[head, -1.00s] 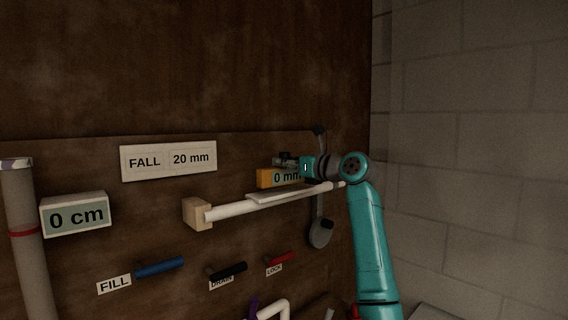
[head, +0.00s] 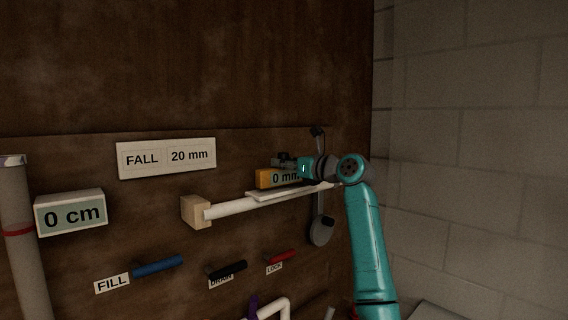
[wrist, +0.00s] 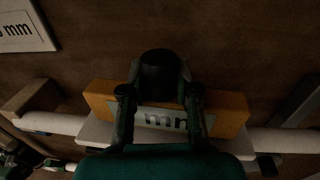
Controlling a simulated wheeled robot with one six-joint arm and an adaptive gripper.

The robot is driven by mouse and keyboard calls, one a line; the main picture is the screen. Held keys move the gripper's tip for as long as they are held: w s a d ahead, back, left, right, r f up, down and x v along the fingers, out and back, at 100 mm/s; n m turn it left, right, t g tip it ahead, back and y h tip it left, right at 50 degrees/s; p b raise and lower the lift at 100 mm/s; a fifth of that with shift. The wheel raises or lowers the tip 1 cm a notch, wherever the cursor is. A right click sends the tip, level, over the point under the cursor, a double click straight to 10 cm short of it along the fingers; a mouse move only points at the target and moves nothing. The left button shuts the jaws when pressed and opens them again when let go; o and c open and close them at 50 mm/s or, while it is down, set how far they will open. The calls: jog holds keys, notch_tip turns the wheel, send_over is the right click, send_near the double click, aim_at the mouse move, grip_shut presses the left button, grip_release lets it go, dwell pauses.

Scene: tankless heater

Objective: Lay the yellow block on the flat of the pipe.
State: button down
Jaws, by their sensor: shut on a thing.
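The yellow block (head: 264,178) has a pale display face reading "0 mm". My gripper (head: 287,162) is shut on it, its fingers over the block's middle. In the wrist view the yellow block (wrist: 232,112) lies between the two fingers of my gripper (wrist: 160,100). The white pipe (head: 232,208) runs from a wooden bracket at left toward the right. Its flat (head: 262,196) is a pale plate just below the block. In the wrist view the flat (wrist: 96,134) shows under the block; I cannot tell whether they touch.
A wooden bracket (head: 195,211) holds the pipe's left end. A grey round weight or disc (head: 321,232) hangs at right. Blue (head: 158,266), black (head: 228,271) and red (head: 281,257) handles stick out below. A "FALL 20 mm" sign (head: 166,158) and a "0 cm" display (head: 72,214) are at left.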

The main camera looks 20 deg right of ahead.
jog(key=shift+f, duration=0.45)
dwell(0.5)
jog(key=c, duration=0.8)
grip_release()
jog(key=shift+o, duration=0.2)
jog(key=v, duration=1.2)
